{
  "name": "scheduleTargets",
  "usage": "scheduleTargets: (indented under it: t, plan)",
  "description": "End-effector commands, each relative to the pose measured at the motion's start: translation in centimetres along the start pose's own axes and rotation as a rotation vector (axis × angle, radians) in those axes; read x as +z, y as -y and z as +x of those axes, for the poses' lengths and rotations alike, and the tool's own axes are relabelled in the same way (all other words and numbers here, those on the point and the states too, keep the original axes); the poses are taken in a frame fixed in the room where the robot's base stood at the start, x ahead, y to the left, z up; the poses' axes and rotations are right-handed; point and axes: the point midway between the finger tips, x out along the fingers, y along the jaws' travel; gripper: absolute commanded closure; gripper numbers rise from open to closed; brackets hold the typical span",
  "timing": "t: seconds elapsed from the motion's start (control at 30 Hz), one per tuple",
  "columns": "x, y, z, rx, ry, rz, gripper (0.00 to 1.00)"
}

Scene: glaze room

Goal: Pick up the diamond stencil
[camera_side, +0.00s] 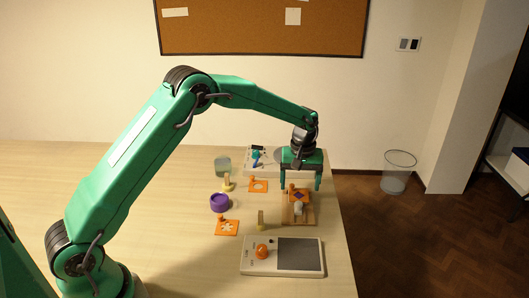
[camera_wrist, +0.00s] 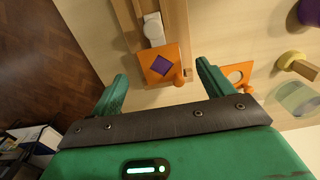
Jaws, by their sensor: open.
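The diamond stencil is a small orange plate (camera_side: 298,195) with a purple diamond in its middle and an orange knob at one corner. It lies at the far end of a wooden board (camera_side: 289,218). In the wrist view the stencil (camera_wrist: 151,75) shows between and just beyond my fingertips. My gripper (camera_side: 301,185) is open and empty, pointing down over the stencil. It also shows in the wrist view (camera_wrist: 162,73), with one finger on each side. I cannot tell its exact height above the plate.
A white piece (camera_wrist: 153,28) sits on the board beside the stencil. Two other orange stencils (camera_side: 258,186) (camera_side: 227,228), a purple pot (camera_side: 220,203) and a yellow-based tool (camera_side: 228,185) stand to the left. A white device (camera_side: 258,268) lies in front. The table's right edge is close.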

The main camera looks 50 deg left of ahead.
Motion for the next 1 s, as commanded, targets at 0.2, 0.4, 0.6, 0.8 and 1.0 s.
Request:
scheduleTargets:
  t: [0.2,0.4,0.6,0.8,1.0]
  plan:
    - [0.1,0.0,2.5,-0.002,0.001,0.000,0.20]
    - [0.0,0.0,3.2,0.000,0.000,0.000,0.20]
    - [0.0,0.0,3.2,0.000,0.000,0.000,0.20]
    - [0.0,0.0,3.2,0.000,0.000,0.000,0.20]
    - [0.0,0.0,3.2,0.000,0.000,0.000,0.53]
